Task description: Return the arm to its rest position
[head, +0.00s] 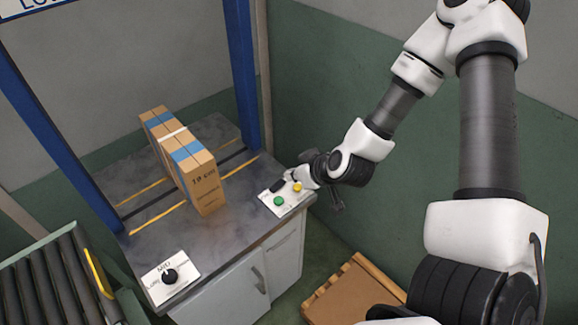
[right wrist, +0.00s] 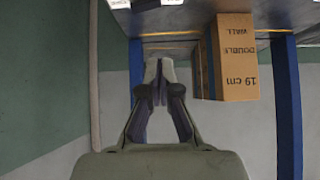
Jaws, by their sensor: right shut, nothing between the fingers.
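My right arm comes in from the upper right. My right gripper (head: 277,187) is over the white button panel (head: 270,202) at the right edge of the counter. A green button (head: 278,201) and a yellow button (head: 297,187) show beside the fingers; I cannot tell whether the fingers touch the panel. In the right wrist view the gripper (right wrist: 158,68) has its fingertips together with nothing between them. My left gripper is not in view.
A tall cardboard box (head: 204,184) with blue bands stands on the grey counter (head: 222,235) between blue posts (head: 242,70). A knob panel (head: 171,280) sits at the front left. A roller conveyor (head: 50,285) lies left; a wooden pallet-like item (head: 350,295) is on the floor.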

